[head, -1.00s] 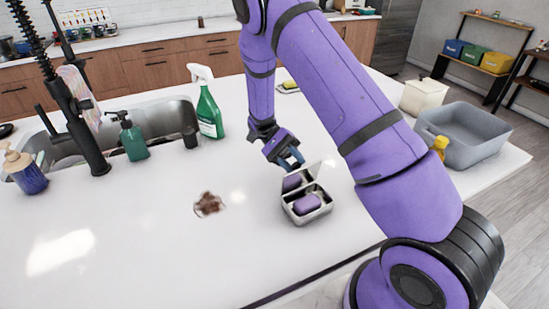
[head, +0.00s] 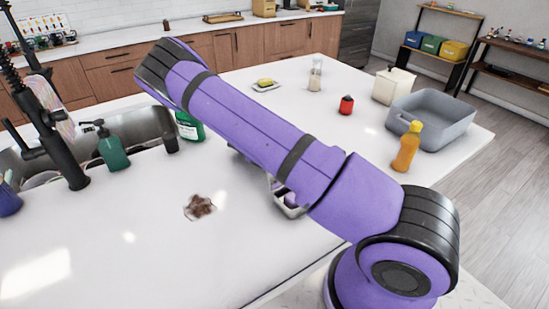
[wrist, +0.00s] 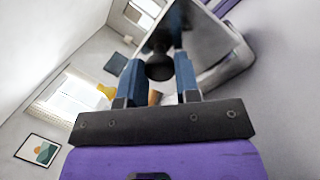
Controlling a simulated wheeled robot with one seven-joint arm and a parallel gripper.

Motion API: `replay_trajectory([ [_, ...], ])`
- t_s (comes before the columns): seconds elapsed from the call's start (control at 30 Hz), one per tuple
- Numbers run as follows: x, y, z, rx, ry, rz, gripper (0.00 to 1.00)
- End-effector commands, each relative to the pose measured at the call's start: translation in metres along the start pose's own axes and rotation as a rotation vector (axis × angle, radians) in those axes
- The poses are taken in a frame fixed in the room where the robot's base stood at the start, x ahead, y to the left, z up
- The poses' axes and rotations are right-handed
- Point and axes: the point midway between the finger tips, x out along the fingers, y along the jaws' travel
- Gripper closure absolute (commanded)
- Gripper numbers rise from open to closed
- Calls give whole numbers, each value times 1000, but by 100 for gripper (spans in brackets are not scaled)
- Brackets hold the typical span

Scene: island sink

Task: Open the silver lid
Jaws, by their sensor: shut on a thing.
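The silver box (head: 290,207) is on the white island top in the head view, with most of it hidden behind my arm. In the wrist view, my gripper (wrist: 160,72) has its two blue fingers on either side of a dark round knob (wrist: 158,68). The knob appears to be on the silver lid (wrist: 203,32), a shiny tilted panel beside a rounded metal rim. My gripper is shut on the lid at this knob. The head view does not show my fingers, and the lid's exact opening angle cannot be told.
A brown stain (head: 199,207) lies left of the box. The sink (head: 140,128) and a green soap bottle (head: 112,148) are at left. The front-left counter is clear.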

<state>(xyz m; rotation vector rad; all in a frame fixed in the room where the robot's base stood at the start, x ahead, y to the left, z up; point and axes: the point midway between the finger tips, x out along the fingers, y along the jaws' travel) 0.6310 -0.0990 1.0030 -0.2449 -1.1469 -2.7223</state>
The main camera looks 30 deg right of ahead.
Motion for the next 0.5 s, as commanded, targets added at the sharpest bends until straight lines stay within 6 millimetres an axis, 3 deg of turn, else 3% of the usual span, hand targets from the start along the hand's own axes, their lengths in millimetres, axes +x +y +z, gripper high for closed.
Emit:
replay_trajectory([
  [0.43,0,-1,-1,-2,-3,3,100],
  [0.47,0,-1,-1,-2,-3,3,67],
  [0.5,0,-1,-1,-2,-3,3,58],
])
